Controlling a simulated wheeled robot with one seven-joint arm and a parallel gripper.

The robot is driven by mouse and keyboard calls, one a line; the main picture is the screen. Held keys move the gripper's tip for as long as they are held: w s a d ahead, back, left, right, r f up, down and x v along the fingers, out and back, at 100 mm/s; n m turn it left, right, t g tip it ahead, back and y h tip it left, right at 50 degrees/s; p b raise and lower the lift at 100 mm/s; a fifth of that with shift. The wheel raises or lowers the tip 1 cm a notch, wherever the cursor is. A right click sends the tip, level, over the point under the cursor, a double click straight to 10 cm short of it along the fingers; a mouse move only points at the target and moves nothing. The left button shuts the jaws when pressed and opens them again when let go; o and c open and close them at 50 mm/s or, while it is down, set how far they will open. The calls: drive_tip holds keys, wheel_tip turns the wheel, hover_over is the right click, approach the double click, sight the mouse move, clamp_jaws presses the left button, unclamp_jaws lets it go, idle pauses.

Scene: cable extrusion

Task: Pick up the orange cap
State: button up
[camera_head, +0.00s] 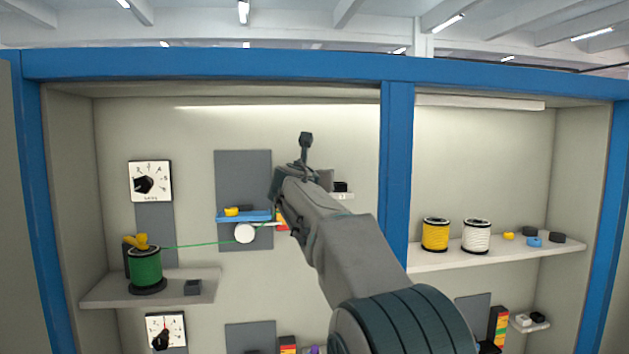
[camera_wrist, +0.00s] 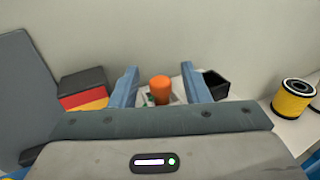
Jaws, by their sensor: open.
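The orange cap (camera_wrist: 160,88) is a small upright cylinder in the middle of the wrist view, standing on a small light surface. My gripper (camera_wrist: 160,69) is open, with one blue finger on each side of the cap in that view. Gaps show between the cap and both fingers. I cannot tell how far the fingertips are from it in depth. In the head view the cap is not visible; my arm covers that area of the back wall.
A black open box (camera_wrist: 215,86) sits just right of the right finger. A black, red and yellow block (camera_wrist: 83,90) is left of the left finger. A yellow spool (camera_wrist: 294,98) stands farther right, on the right shelf (camera_head: 480,257). A blue divider post (camera_head: 397,160) separates the bays.

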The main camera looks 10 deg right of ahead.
clamp_jaws()
drive_tip(key=shift+r, duration=0.1)
drive_tip(key=shift+r, duration=0.5)
wheel_tip(320, 180, up, 2)
drive_tip(key=shift+r+p, duration=0.15)
drive_tip(key=shift+p, duration=0.6)
drive_tip(key=r+b+v, duration=0.2)
drive_tip(key=v, duration=1.6)
